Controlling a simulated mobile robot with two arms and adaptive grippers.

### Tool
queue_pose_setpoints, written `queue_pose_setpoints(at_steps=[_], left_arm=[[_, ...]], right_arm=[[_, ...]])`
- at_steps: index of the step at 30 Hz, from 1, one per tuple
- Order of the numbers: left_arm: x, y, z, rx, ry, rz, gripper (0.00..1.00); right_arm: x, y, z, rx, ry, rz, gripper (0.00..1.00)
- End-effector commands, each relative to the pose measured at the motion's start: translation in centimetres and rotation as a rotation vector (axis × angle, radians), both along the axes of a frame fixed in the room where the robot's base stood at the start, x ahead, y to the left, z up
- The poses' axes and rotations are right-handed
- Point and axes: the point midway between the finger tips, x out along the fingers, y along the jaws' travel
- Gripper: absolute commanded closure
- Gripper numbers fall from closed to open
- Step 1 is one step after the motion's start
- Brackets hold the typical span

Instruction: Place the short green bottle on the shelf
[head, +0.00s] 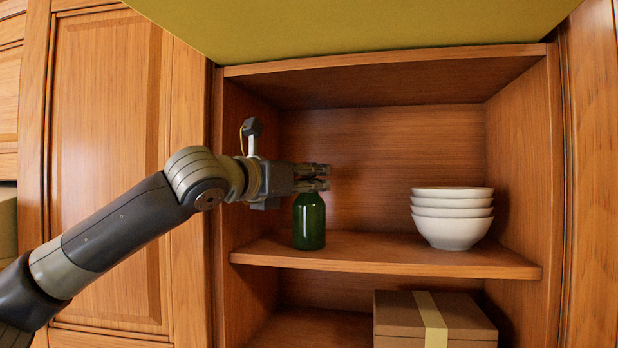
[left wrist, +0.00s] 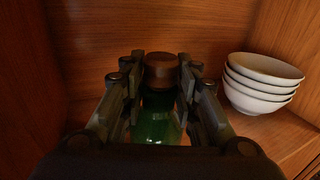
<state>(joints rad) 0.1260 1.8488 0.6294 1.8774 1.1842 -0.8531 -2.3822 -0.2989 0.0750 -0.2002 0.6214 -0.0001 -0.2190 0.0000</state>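The short green bottle (head: 309,222) is upright at the left part of the wooden shelf (head: 390,258). Its base is at the shelf board, and I cannot tell whether it rests there or hangs just above. My left gripper (head: 318,178) reaches in from the left at the bottle's top. In the left wrist view the gripper's fingers (left wrist: 161,75) are closed against both sides of the brown cap (left wrist: 162,70), with the green glass (left wrist: 155,125) below. In the head view the gripper hides the cap. My right gripper is not in view.
A stack of white bowls (head: 452,218) stands on the same shelf to the right, with clear board between it and the bottle. A brown box with a pale band (head: 400,318) is on the level below. An olive panel (head: 350,22) overhangs the top.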

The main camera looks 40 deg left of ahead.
Motion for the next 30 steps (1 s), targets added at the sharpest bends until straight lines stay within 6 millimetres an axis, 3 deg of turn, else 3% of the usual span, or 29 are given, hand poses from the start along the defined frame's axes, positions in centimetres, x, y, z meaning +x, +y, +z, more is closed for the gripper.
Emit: queue_pose_setpoints(at_steps=[1, 2, 16, 20, 30], left_arm=[[0.0, 0.0, 0.0, -0.001, 0.001, 0.0, 0.58], [0.0, 0.0, 0.0, -0.001, 0.002, 0.0, 0.52], [-0.4, 0.0, 0.2, 0.0, -0.001, 0.0, 0.52], [-1.9, -0.2, 0.1, -0.003, -0.004, 0.0, 0.52], [-7.9, -0.9, 0.0, 0.0, -0.005, -0.001, 0.52]], right_arm=[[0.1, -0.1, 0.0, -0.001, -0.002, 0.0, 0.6], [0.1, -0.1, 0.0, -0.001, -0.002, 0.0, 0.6], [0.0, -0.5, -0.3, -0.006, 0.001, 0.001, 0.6], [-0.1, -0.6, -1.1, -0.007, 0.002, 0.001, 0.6], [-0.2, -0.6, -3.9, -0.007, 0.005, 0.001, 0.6]])
